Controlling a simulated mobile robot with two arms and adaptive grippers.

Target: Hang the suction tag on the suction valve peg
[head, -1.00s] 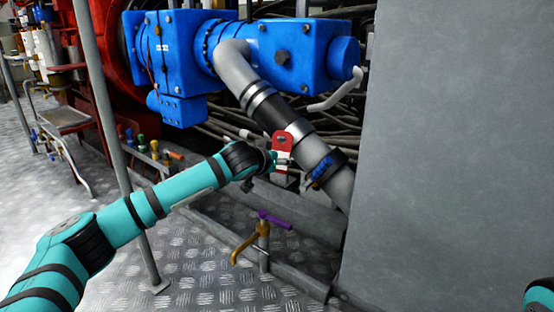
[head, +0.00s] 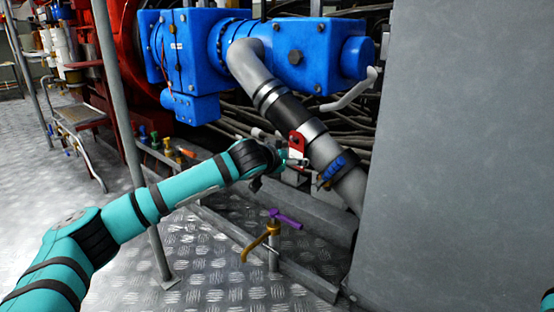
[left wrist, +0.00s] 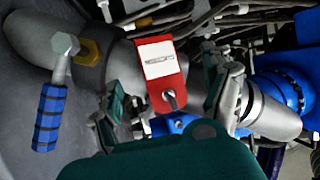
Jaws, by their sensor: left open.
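The red suction tag (head: 297,141) with a white label is at the grey suction pipe in the head view. In the left wrist view, the tag (left wrist: 160,72) is in front of the pipe, with a grey peg end (left wrist: 173,98) showing at its hole. My left gripper (left wrist: 168,97) is open, with one finger on each side of the tag and gaps visible between. The valve's blue handle (left wrist: 50,115) is left of the tag there; the handle also shows in the head view (head: 336,168). Only a bit of my right arm shows; its gripper is out of view.
A blue pump housing (head: 300,50) is above the pipe. A small tap with a purple handle (head: 286,218) stands on the floor below. A grey cabinet wall (head: 460,150) closes off the right side. A grey post (head: 122,120) stands to the left.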

